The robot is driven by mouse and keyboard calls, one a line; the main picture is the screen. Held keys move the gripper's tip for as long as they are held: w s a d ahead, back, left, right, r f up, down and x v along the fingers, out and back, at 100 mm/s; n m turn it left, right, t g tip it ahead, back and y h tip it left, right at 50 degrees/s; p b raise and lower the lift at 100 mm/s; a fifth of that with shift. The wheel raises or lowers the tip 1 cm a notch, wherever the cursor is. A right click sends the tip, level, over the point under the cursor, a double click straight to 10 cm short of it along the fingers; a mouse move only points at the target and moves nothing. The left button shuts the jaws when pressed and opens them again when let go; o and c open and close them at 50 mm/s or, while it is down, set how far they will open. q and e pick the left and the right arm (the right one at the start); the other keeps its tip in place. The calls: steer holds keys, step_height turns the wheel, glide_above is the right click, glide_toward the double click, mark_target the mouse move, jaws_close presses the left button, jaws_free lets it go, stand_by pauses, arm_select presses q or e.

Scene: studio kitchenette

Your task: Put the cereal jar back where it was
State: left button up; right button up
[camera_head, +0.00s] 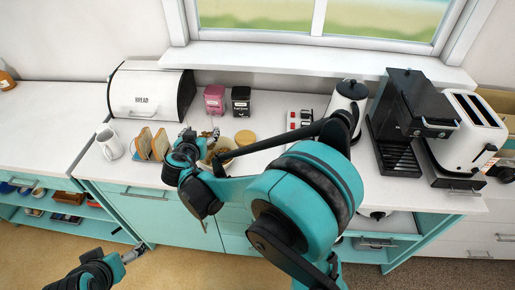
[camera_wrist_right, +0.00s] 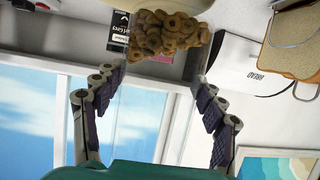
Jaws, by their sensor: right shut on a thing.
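In the right wrist view, a heap of brown ring-shaped cereal (camera_wrist_right: 172,36) shows at the top, beyond the fingertips. The clear walls of the cereal jar are hard to make out there. My right gripper (camera_wrist_right: 155,85) is shut on the jar, with its fingers on either side. In the head view my right gripper (camera_head: 200,138) is over the counter, in front of the pink and black boxes. My arm partly hides a tan round shape (camera_head: 221,150) beside it, probably the jar's cereal. My left gripper (camera_head: 134,253) is low at the bottom left, away from the counter; its jaw state is unclear.
A round yellowish lid or dish (camera_head: 245,137) lies right of my right gripper. A toast holder (camera_head: 152,145), white mug (camera_head: 109,143) and bread box (camera_head: 150,92) stand left. Pink (camera_head: 214,98) and black (camera_head: 241,101) boxes stand behind. A kettle (camera_head: 347,98), coffee machine (camera_head: 412,105) and toaster (camera_head: 468,130) stand right.

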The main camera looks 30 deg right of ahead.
steer(key=s+d+r+m+g+h, duration=0.1)
steer(key=s+d, duration=0.4)
steer(key=d, duration=0.4)
steer(key=s+d+r+m+g+h+p, duration=0.1)
steer(key=s+d+m+h, duration=0.1)
steer(key=s+d, duration=0.5)
steer(key=s+d+r+m+g+h, duration=0.1)
steer(key=s+d, duration=0.2)
steer(key=d, duration=0.8)
steer(key=w+a+f+b, duration=0.1)
steer(key=w+f+b, duration=0.1)
steer(key=w+f, duration=0.1)
steer(key=w+a+f+b, duration=0.2)
steer(key=w+f, duration=0.1)
steer(key=f, duration=0.1)
steer(key=w+a+f+b, duration=0.1)
steer(key=w+f+b, duration=0.1)
steer(key=w+f, duration=0.2)
steer(key=shift+a+f, duration=0.2)
steer(key=shift+a, duration=0.1)
steer(key=shift+r, duration=0.1)
steer(key=o, duration=1.5)
steer(key=shift+b, duration=0.3)
